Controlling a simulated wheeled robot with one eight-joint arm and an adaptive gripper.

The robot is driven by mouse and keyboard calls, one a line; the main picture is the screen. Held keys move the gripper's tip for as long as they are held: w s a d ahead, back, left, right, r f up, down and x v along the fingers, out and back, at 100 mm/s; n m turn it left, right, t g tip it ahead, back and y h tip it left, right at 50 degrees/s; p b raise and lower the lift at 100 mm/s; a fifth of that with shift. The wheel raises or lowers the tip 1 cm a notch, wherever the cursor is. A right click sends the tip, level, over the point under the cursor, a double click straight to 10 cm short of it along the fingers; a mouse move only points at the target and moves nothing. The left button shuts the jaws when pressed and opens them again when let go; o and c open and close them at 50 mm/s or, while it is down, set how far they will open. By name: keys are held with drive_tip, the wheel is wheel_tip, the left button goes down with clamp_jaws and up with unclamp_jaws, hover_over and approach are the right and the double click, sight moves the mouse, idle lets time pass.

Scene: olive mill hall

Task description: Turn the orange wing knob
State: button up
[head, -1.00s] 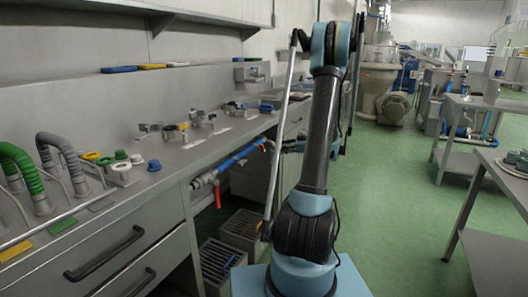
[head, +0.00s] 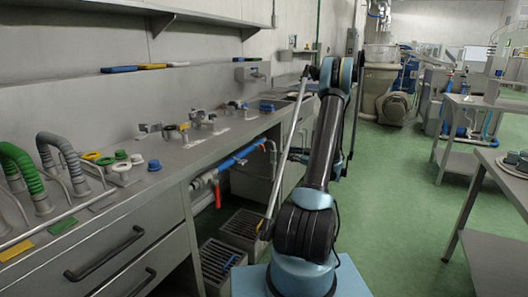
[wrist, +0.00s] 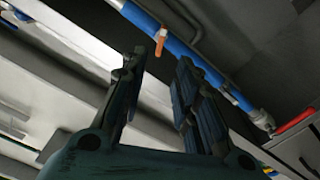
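An orange winged piece (wrist: 160,41), which looks like the orange wing knob, sticks out from the blue pipe (wrist: 190,55) in the wrist view. My gripper (wrist: 161,62) is open, its two dark fingers apart and empty. In that picture the orange piece appears just above the gap between the fingertips; I cannot tell the distance, and no contact shows. In the head view the blue pipe (head: 240,158) runs under the counter. A small orange spot shows near its right end, too small to make out. My arm mostly hides the gripper there.
A red lever (head: 217,195) hangs at the pipe's left end. Grey slatted crates (head: 220,263) stand on the floor below. The counter (head: 160,180) overhangs the pipe and carries several knobs and fittings. The green floor (head: 390,200) to the right is clear.

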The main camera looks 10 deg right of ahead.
sight(262, 148)
drive_tip(key=x, duration=1.3)
clamp_jaws()
